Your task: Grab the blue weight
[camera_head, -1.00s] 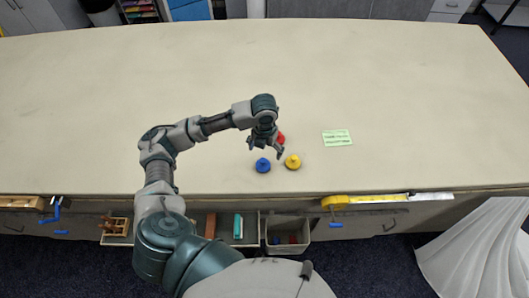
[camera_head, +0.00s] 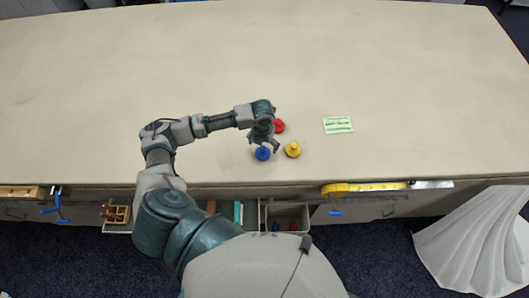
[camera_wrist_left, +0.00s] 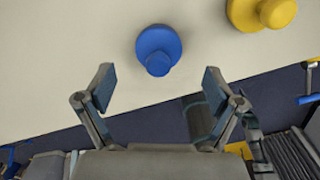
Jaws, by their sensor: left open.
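The blue weight (camera_head: 263,154) stands on the table near its front edge. In the left wrist view the blue weight (camera_wrist_left: 158,50) lies beyond and between the open fingers, apart from them. My left gripper (camera_head: 264,145) is open and empty, just above and behind the blue weight in the head view; its two fingers also show in the left wrist view (camera_wrist_left: 158,88). A yellow weight (camera_head: 293,149) stands to the right of the blue one, and it also shows in the left wrist view (camera_wrist_left: 262,12). A red weight (camera_head: 279,126) stands behind, partly beside the gripper. My right gripper is not in view.
A green printed card (camera_head: 338,125) lies on the table (camera_head: 400,70) to the right. A yellow level (camera_head: 365,187) lies along the front edge. Open drawers with blocks and a grey bin (camera_head: 286,214) are below the edge. The table's back and left are clear.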

